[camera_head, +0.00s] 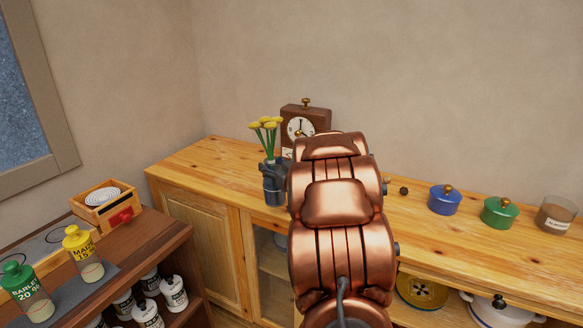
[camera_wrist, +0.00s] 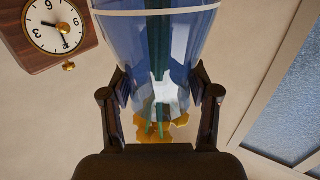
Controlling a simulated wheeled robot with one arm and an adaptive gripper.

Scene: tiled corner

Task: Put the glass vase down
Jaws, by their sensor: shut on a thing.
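The glass vase (camera_head: 274,184) is bluish and clear, with several yellow flowers on green stems in it. In the head view it looks upright, in front of the sideboard's wooden top, just left of my copper arm. I cannot tell whether its base touches the wood. In the wrist view the vase (camera_wrist: 150,40) fills the upper middle, with yellow blooms at its lower end in the picture. My gripper (camera_wrist: 161,92) has one dark finger on each side of the glass and is shut on it. My arm hides most of the gripper in the head view.
A brown clock (camera_head: 302,125) stands behind the vase. The wooden sideboard (camera_head: 205,160) has bare top to the vase's left.

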